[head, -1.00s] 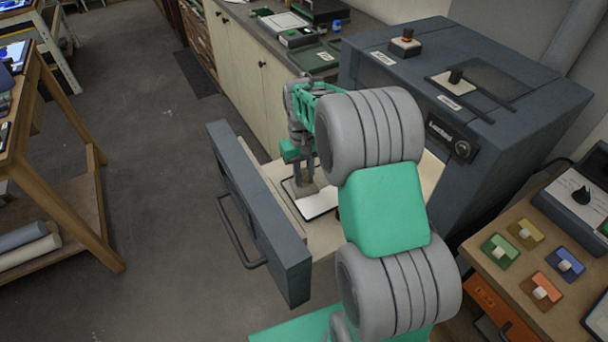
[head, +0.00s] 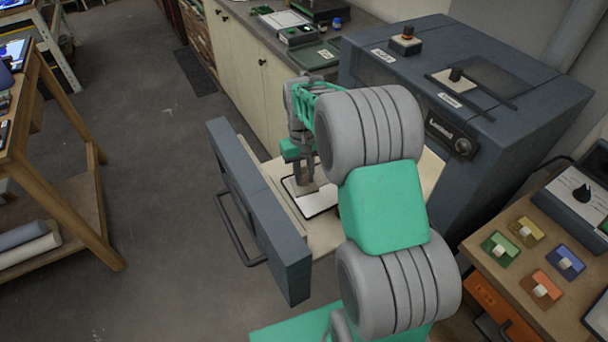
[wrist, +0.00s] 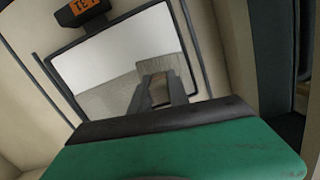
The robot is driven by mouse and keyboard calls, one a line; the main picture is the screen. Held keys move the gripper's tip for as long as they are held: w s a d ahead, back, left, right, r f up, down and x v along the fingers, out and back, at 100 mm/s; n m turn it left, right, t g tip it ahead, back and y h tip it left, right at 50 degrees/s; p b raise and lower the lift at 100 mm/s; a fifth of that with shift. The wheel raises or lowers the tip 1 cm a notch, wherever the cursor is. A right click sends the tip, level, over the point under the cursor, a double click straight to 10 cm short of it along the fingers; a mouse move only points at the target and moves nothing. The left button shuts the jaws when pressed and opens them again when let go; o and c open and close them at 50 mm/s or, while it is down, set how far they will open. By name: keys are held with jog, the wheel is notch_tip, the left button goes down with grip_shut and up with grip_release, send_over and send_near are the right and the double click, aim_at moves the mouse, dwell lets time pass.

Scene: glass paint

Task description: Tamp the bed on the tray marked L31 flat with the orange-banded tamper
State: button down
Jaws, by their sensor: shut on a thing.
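A black-rimmed tray (head: 323,214) with a pale bed lies in the pulled-out drawer. In the wrist view its rim (wrist: 62,89) shows, with an orange label (wrist: 84,9) beside it, upside down and consistent with L31. The bed is smooth white (wrist: 130,42) at the far side and greyer and grainy (wrist: 108,88) nearer my gripper. My gripper (head: 304,180) points down over the tray, its fingers (wrist: 160,88) shut on a grey-brown tamper (head: 309,190). Its orange band is not visible. I cannot tell whether the tamper touches the bed.
The drawer front (head: 258,215) stands out from the dark cabinet (head: 470,120). A wooden side table (head: 505,255) with several coloured knobs is at the right. A cream counter (head: 255,70) runs behind. The floor at left of the drawer is clear.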

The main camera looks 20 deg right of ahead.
dwell(0.3)
jog(key=shift+r+p, duration=0.75)
jog(key=shift+r, duration=0.4)
jog(key=shift+f, duration=0.1)
send_over(323, 180)
jog(key=shift+w, duration=0.2)
jog(key=shift+f+b, duration=0.3)
jog(key=shift+f, duration=0.5)
jog(key=shift+f, duration=0.3)
